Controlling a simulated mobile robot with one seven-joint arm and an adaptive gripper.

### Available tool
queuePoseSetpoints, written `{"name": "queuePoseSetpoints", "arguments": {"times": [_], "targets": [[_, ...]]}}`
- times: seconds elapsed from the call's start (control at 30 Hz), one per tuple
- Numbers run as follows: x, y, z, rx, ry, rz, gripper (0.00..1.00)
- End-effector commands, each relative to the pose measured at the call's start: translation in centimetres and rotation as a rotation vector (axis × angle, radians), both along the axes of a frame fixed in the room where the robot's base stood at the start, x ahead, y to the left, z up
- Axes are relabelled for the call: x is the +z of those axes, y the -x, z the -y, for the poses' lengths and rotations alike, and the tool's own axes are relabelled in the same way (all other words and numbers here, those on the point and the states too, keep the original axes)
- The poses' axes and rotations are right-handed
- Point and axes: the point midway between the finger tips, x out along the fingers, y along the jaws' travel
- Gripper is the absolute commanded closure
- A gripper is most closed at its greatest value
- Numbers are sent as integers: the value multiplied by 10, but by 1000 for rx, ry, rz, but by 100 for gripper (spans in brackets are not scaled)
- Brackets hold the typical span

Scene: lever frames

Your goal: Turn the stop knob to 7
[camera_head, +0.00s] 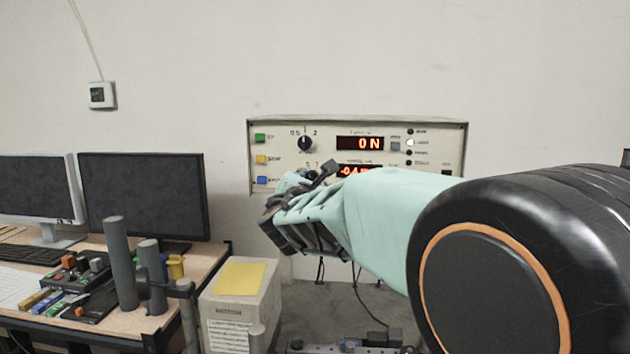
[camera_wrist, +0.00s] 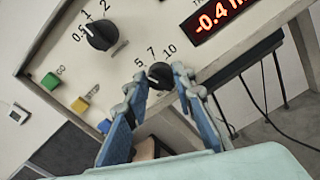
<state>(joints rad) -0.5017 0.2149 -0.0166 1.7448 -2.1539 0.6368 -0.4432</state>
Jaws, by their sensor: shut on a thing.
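The stop knob (camera_wrist: 160,73) is a black round knob on the panel, with 5, 7 and 10 printed around its upper side in the wrist view. My gripper (camera_wrist: 159,84) has its two fingertips on either side of this knob, shut on it. The knob's pointer setting is hard to read at this size. In the head view my gripper (camera_head: 318,178) reaches the lower part of the panel and mostly covers the knob.
The white control box (camera_head: 357,121) has an upper knob (camera_head: 305,143) marked 0.5 to 2, red displays (camera_head: 360,143), and green, yellow and blue buttons at left. A desk with monitors (camera_head: 145,195) stands at left. A carton (camera_head: 240,300) stands below the box.

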Motion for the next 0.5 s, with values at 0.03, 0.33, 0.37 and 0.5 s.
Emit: {"name": "queuePoseSetpoints", "arguments": {"times": [0.03,0.33,0.37,0.5], "targets": [[0,0,0,0,0,0,95],[-2,0,0,0,-28,3,100],[-2,0,0,0,-38,4,100],[-4,0,0,1,-107,7,100]]}}
